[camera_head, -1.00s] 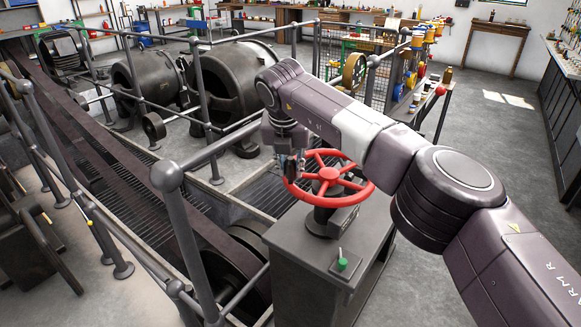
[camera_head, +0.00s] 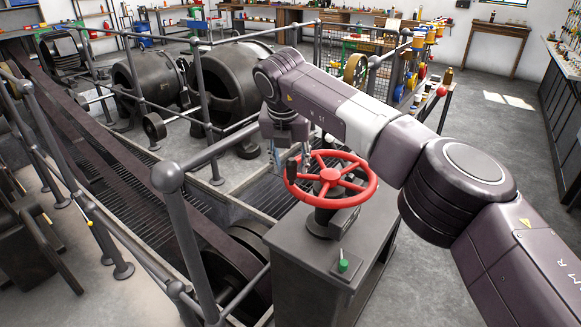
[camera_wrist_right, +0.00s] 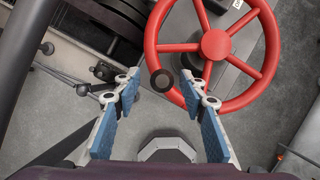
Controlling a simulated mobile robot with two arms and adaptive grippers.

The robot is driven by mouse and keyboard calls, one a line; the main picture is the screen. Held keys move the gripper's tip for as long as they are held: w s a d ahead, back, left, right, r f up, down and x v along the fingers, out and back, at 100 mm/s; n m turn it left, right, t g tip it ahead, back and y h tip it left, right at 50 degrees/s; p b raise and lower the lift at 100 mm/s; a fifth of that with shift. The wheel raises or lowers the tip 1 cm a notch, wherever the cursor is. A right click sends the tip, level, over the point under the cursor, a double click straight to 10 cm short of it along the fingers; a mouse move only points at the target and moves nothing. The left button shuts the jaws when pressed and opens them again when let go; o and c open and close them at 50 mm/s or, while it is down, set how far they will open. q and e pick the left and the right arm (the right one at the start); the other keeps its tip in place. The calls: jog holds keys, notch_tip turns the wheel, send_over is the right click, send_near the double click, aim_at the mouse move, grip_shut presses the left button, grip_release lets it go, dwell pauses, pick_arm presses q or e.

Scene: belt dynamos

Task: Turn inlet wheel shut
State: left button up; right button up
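The red inlet wheel (camera_head: 330,175) with several spokes sits on a dark pedestal stand, and a dark knob (camera_head: 293,167) stands up at its left rim. My right gripper (camera_head: 283,150) is by that left rim, partly hidden by my own arm. In the right wrist view the red wheel (camera_wrist_right: 215,44) fills the upper right. The dark round knob (camera_wrist_right: 162,80) shows between the two spread fingers of my right gripper (camera_wrist_right: 165,90). The fingers are open, with gaps beside the knob; I cannot tell its depth between them. My left gripper is out of view.
A metal railing (camera_head: 205,255) and a belt pit lie to the left. Large dark dynamos (camera_head: 230,82) stand behind. The floor at right is clear.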

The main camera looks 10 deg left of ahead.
jog(key=v, duration=1)
jog(key=shift+f, duration=0.1)
